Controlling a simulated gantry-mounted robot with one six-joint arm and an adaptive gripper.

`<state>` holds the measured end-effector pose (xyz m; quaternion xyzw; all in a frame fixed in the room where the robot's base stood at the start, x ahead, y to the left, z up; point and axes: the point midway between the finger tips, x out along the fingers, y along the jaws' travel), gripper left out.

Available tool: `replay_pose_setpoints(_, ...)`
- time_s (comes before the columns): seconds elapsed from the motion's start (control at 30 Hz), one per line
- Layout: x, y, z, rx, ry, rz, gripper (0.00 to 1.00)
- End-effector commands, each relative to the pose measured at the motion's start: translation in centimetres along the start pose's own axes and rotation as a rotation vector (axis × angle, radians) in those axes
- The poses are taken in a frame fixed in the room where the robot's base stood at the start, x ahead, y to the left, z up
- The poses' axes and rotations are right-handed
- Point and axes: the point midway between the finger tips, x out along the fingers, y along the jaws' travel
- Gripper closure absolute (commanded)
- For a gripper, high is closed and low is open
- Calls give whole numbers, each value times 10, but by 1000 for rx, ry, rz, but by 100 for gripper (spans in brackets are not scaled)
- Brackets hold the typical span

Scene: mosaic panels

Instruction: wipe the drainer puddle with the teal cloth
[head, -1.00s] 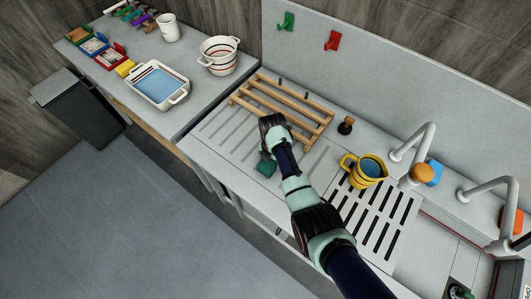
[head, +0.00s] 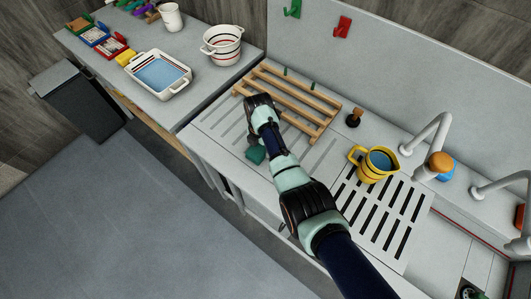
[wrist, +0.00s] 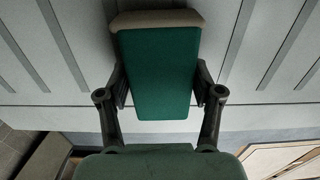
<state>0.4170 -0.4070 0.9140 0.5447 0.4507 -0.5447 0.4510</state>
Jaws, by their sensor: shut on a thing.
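The teal cloth (wrist: 155,75) is a flat, block-like pad with a beige far edge in the wrist view. My gripper (wrist: 157,88) is shut on it, one finger on each side. In the head view the cloth (head: 255,155) shows as a small teal patch beneath my gripper (head: 256,148), at the front left of the grooved drainer (head: 222,124). The cloth is low over the drainer near its front edge; I cannot tell whether it touches. No puddle can be made out; my arm hides part of the drainer.
A wooden rack (head: 292,96) lies on the drainer just behind my gripper. A yellow jug (head: 370,170) and a wooden-handled stopper (head: 354,117) stand to the right, before the taps (head: 432,135). A white dish (head: 160,75) and striped pot (head: 222,45) stand on the left counter.

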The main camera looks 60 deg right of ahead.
Motion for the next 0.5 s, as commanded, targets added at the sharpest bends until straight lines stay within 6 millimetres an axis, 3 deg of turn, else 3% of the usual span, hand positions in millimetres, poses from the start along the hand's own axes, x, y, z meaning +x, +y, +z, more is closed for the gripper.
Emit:
replay_pose_setpoints(0.23,4,18,0,-1,0,1,69)
replay_pose_setpoints(0.37,-29,17,-2,-4,-2,3,69)
replay_pose_setpoints(0.5,-40,17,-4,-7,1,-1,69)
